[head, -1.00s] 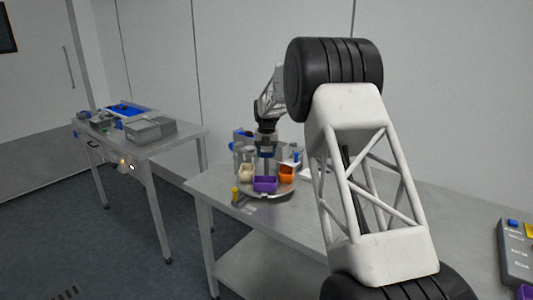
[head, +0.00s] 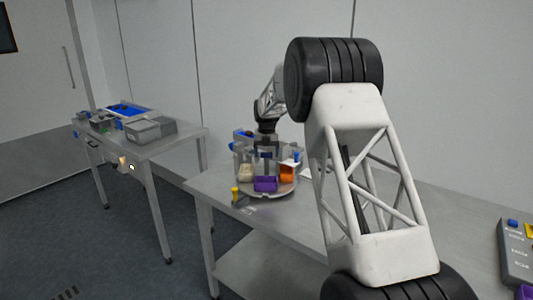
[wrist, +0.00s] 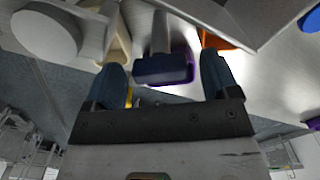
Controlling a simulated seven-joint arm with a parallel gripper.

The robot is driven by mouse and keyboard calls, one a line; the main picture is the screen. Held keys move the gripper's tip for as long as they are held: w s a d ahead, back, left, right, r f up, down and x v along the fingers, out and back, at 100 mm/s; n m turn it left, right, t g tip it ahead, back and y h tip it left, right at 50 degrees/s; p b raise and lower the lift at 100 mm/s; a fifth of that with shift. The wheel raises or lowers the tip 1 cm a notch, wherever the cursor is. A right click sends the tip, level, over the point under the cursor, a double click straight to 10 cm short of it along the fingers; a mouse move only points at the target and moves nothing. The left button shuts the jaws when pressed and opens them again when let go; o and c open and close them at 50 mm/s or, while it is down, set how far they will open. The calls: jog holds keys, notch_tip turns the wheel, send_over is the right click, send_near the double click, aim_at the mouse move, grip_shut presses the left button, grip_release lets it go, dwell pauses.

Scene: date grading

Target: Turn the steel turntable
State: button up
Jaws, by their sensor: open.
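The steel turntable (head: 268,194) sits on the near table in the head view. It carries a cream bin (head: 246,173), a purple bin (head: 265,184) and an orange bin (head: 287,174). My gripper (head: 265,155) is above and behind the bins there, small and partly hidden among the things around it. In the wrist view my gripper (wrist: 162,82) is open, with its two blue fingers apart. The purple bin (wrist: 166,68) appears between and beyond the fingers, with the orange bin (wrist: 214,41) to its right. I cannot tell whether a finger touches anything.
A small yellow-topped item (head: 235,194) stands beside the turntable at left. A second table (head: 165,141) at left holds grey bins and a blue tray (head: 125,109). A button panel (head: 515,255) is at far right. My arm hides much of the near table.

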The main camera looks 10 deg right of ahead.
jog(key=shift+r, duration=3.95)
jog(key=shift+c, duration=0.2)
jog(key=c, duration=0.6)
jog(key=m, duration=0.5)
jog(key=shift+c, duration=0.2)
jog(key=m, duration=0.4)
jog(key=shift+m, duration=0.3)
jog(key=m, duration=0.8)
